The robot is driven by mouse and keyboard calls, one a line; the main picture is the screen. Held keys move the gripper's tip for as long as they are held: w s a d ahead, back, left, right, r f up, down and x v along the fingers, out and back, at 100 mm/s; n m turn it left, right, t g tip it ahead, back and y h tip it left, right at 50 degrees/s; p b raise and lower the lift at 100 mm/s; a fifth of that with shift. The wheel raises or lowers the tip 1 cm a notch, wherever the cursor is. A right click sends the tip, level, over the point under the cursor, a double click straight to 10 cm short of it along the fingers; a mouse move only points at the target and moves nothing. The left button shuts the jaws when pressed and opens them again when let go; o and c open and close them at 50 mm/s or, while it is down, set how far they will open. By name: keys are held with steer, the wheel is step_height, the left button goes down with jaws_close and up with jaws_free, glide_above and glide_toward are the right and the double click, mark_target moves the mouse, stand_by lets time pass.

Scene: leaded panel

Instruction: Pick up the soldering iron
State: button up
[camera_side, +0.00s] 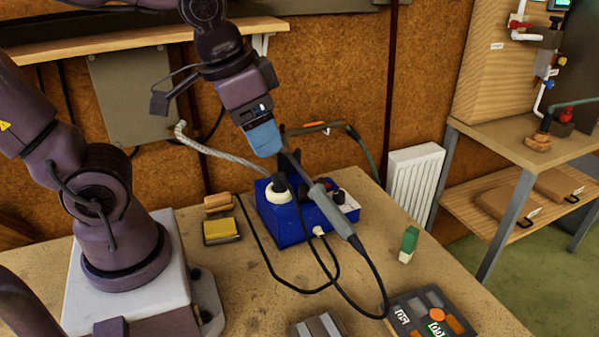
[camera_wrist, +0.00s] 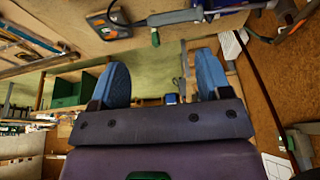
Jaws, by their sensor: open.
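The soldering iron (camera_side: 335,214) has a grey handle and a thin shaft, and a black cable runs from its lower end. It slants in front of the blue soldering station (camera_side: 283,213), its shaft pointing up and left. Where the shaft ends is hard to tell near my gripper. My gripper (camera_side: 263,140) has blue fingertips and is above the station, up and left of the handle. In the wrist view my gripper (camera_wrist: 163,80) has its two fingers wide apart with nothing held. The iron's grey-blue handle (camera_wrist: 175,17) shows there at the top, beyond the fingertips.
A yellow sponge (camera_side: 221,230) lies left of the station. A green-and-white block (camera_side: 409,244) stands to the right. A dark tray (camera_side: 432,315) with small parts is at the front. Black cables loop over the bench. A pale braided hose (camera_side: 215,153) passes behind my gripper.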

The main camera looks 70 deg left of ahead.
mark_target(323, 194)
steer(key=w+f+m+g+y, duration=0.1)
steer(key=w+f+m, duration=0.2)
steer(key=w+m, duration=0.2)
steer(key=w+a+f+m+g+y, duration=0.1)
steer(key=w+f+m, duration=0.3)
steer(key=w+m, duration=0.1)
steer(key=w+a+f+m+g+y, duration=0.1)
steer(key=w+f+m+g+y, duration=0.1)
steer(key=w+f+m, duration=0.2)
steer(key=shift+w+a+m, duration=0.25)
steer(key=shift+w+m, duration=0.25)
steer(key=shift+m, duration=0.3)
steer(key=shift+a+m, duration=0.1)
steer(key=shift+m, duration=0.4)
steer(key=shift+f, duration=0.1)
steer(key=x, duration=0.7)
steer(key=shift+a+f, duration=0.1)
steer(key=shift+a, duration=0.05)
steer(key=shift+s+x, duration=0.15)
steer(key=shift+x, duration=1.2)
steer(key=shift+s+x, duration=0.15)
steer(key=shift+x, duration=1.25)
steer(key=shift+c, duration=0.2)
